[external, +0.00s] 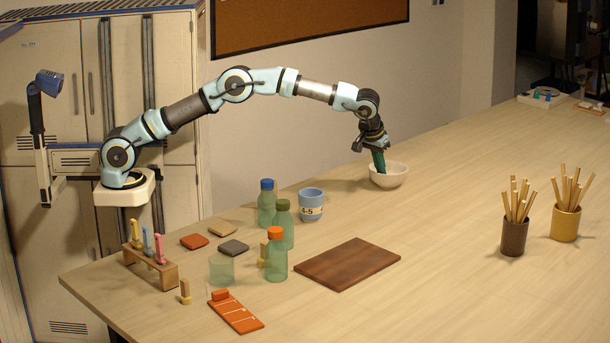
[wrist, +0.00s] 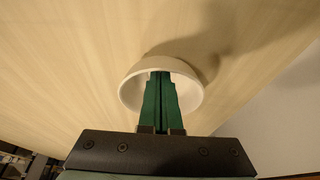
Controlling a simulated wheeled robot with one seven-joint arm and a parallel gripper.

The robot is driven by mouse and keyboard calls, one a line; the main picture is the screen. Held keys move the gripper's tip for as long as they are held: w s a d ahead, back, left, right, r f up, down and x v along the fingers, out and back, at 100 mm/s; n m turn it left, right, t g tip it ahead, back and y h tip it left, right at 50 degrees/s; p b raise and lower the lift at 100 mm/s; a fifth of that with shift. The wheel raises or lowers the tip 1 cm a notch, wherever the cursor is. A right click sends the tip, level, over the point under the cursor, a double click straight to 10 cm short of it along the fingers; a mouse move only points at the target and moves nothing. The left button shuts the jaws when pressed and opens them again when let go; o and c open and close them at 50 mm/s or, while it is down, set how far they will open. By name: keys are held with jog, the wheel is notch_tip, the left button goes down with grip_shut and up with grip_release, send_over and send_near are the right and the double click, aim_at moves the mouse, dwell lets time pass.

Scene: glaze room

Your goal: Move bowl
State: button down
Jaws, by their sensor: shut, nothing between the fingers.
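A dark wooden board (external: 348,264) lies in front of the bowl. A blue cup (external: 311,204) and several bottles, one orange-capped (external: 276,256), stand to the left. A brown pot (external: 515,234) and a yellow pot (external: 565,222) hold sticks at right.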

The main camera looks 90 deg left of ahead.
jog(key=shift+s+d+f+b, duration=0.1)
jog(key=shift+s+d+b, duration=0.1)
jog(key=shift+d+b, duration=0.15)
jog(key=s+d+b, duration=0.8)
jog(key=s+d, duration=0.5)
jog(key=s, duration=0.1)
jog(key=shift+d, duration=0.4)
